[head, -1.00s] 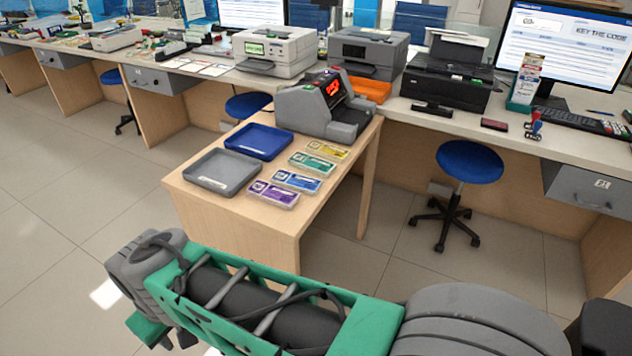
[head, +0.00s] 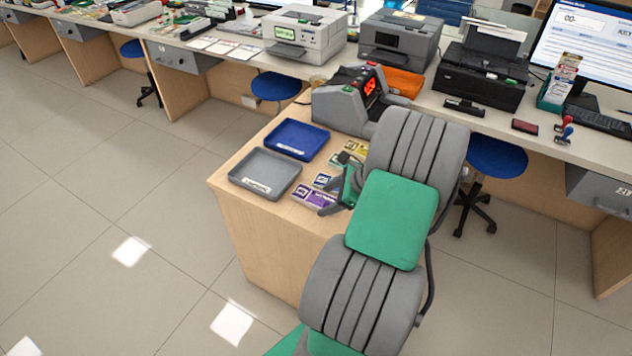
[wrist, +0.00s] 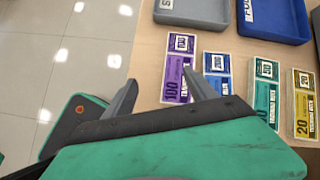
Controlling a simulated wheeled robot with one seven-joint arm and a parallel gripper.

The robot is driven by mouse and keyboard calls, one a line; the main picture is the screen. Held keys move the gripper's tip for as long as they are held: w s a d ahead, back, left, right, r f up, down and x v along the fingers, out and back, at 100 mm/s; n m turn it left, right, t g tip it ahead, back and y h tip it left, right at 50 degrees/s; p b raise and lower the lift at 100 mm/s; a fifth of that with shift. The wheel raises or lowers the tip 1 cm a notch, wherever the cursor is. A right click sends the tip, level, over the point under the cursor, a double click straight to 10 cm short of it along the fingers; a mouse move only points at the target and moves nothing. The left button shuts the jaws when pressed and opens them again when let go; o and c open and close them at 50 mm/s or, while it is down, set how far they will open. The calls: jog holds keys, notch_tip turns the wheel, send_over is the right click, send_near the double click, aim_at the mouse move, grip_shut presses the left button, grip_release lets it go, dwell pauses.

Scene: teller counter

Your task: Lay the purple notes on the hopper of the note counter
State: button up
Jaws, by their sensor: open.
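The purple notes (head: 318,197) lie flat at the near end of the row of notes on the small wooden table. They also show in the wrist view (wrist: 176,62), marked 100. My gripper (head: 338,204) is over the table's near right part, close to the purple notes. In the wrist view my gripper (wrist: 156,90) is open and empty, with one finger left of the purple notes and the other over their right side. The note counter (head: 347,100) stands at the table's far end with a red lit display.
A grey tray (head: 240,181) and a blue tray (head: 323,134) sit left of the notes. Blue notes (wrist: 217,65), green notes (wrist: 265,95) and yellow notes (wrist: 303,105) lie beside the purple ones. A blue stool (head: 508,157) stands right of the table.

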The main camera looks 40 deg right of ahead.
aim_at(324, 200)
jog(key=d+m, duration=0.1)
jog(key=s+d+m+t, duration=0.1)
jog(key=s+d+m, duration=0.1)
jog(key=d+m, duration=0.1)
jog(key=shift+s+r+p, duration=0.15)
jog(key=shift+s+p, duration=0.1)
jog(key=shift+p, duration=0.1)
jog(key=x, duration=0.7)
jog(key=shift+w+d, duration=0.1)
jog(key=shift+w, duration=0.4)
jog(key=shift+t, duration=0.3)
jog(key=c, duration=1.4)
